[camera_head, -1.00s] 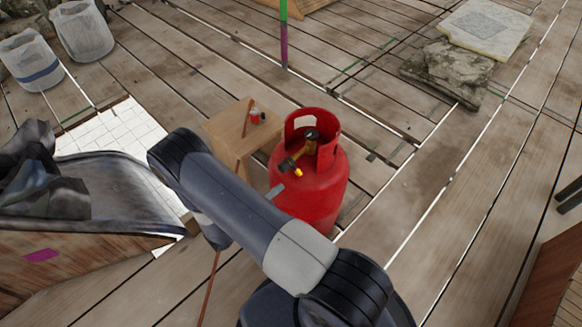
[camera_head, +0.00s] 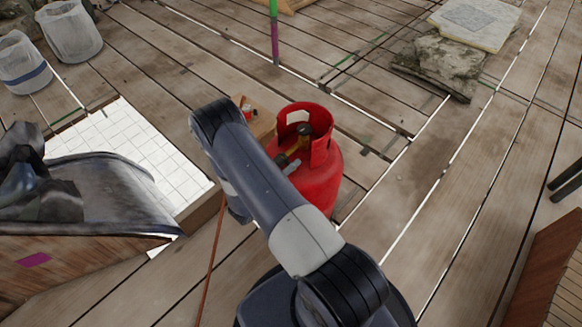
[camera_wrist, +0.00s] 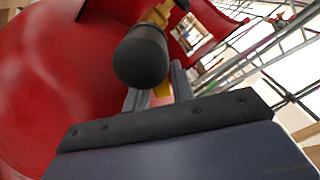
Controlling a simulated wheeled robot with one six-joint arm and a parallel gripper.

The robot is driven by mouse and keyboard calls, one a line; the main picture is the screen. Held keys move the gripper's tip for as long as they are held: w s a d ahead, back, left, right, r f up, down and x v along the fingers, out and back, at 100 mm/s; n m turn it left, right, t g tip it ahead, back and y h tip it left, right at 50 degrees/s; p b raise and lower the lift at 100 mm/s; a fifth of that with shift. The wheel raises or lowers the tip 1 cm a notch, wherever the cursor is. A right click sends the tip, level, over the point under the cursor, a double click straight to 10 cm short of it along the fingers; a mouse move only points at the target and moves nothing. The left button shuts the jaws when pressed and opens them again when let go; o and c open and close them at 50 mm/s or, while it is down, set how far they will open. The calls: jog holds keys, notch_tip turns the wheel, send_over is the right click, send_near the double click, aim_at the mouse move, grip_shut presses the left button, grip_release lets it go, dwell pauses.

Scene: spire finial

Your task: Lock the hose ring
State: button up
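The red gas cylinder (camera_head: 318,185) stands upright on the deck in the head view. Its valve (camera_head: 304,130), brass with a black knob, sits inside the red collar. In the wrist view a black rounded cylindrical part (camera_wrist: 141,58) of the valve fitting fills the middle, with brass (camera_wrist: 160,14) behind it. A small yellow piece (camera_wrist: 162,91), perhaps the hose ring, shows below it, partly hidden. My gripper (camera_wrist: 158,92) has its two grey fingers apart, either side of the yellow piece. I cannot tell if they touch it. In the head view my gripper (camera_head: 292,166) is at the fitting.
A small wooden table (camera_head: 262,122) stands just behind and left of the cylinder, partly hidden by my arm. The red collar (camera_head: 321,148) rises close around the valve. Stone slabs (camera_head: 440,66) lie at the back right.

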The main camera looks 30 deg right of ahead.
grip_shut()
dwell(0.3)
jog(key=shift+w+f+m+b, duration=0.15)
jog(key=shift+f+m+b, duration=0.35)
jog(key=shift+b, duration=0.45)
jog(key=shift+w+a+m+b, duration=0.1)
jog(key=shift+w+m+b, duration=0.1)
jog(key=shift+m+b, duration=0.75)
grip_release()
